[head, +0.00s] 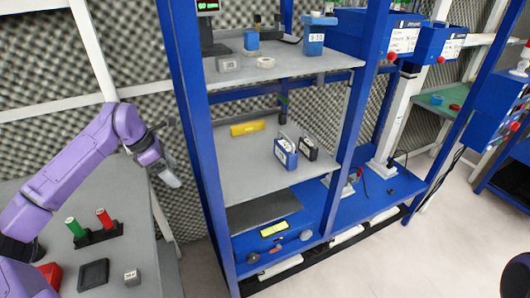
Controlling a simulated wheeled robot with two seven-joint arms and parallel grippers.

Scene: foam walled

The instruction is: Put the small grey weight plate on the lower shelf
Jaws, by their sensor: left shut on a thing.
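My left gripper (167,160) hangs in the air between the table on the left and the blue-framed rack. It is shut on a small light grey thing (171,179) at its tip. This may be the weight plate, but its shape is too small to tell. The rack has an upper grey shelf (300,68) and a lower grey shelf (245,180), above a blue base level (340,215). The gripper is left of the rack's left post, outside the shelves. My right gripper is not in view.
The lower shelf holds a yellow block (248,128), a blue container (285,153) and a black one (308,148); its front left is bare. The left post (191,120) stands beside my gripper. A red cylinder (104,218) and a green one (75,229) stand on the table.

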